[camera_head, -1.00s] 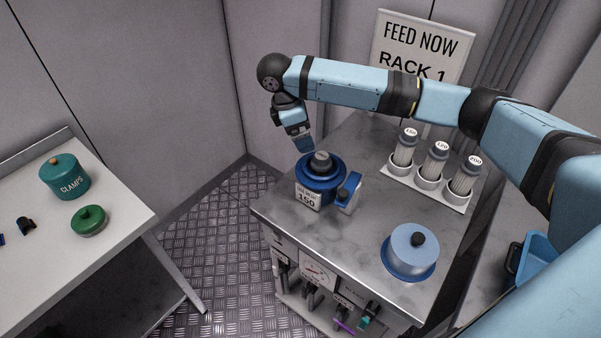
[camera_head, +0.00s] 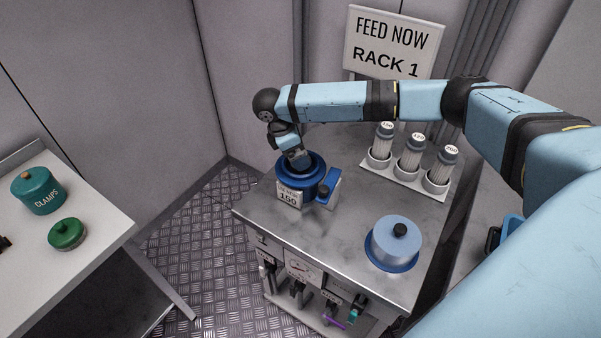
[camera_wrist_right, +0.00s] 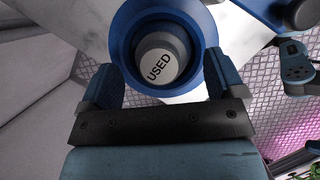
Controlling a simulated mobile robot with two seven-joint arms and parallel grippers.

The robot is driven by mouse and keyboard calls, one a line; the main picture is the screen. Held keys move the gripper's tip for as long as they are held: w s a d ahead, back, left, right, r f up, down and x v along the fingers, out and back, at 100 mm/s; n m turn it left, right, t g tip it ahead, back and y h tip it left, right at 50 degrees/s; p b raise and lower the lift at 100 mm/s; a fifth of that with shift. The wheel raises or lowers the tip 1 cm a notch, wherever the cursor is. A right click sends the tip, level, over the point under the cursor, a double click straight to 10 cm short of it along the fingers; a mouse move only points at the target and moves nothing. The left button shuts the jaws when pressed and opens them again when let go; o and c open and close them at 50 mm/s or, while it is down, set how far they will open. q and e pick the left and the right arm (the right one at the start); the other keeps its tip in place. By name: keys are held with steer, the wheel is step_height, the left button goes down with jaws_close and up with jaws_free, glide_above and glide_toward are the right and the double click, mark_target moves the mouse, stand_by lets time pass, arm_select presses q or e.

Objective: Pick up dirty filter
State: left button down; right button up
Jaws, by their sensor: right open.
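The dirty filter (camera_wrist_right: 160,66) has a grey cap marked USED and sits inside a round blue housing (camera_head: 285,177) on the metal cabinet top. The housing bears a label reading 150. My right gripper (camera_head: 299,160) is over the housing, pointing down. In the right wrist view its two blue fingers (camera_wrist_right: 160,75) are open, one on each side of the filter cap. In the head view the gripper hides most of the cap. My left gripper is not in view.
A rack (camera_head: 402,174) with several filters stands at the back right of the cabinet. A light-blue lid with a black knob (camera_head: 396,242) lies at the front right. A white table (camera_head: 85,240) with green containers is at the left. A sign (camera_head: 392,43) stands behind.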

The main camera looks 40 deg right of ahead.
steer(key=shift+x, duration=1.15)
steer(key=c, duration=1.3)
steer(key=shift+r, duration=0.15)
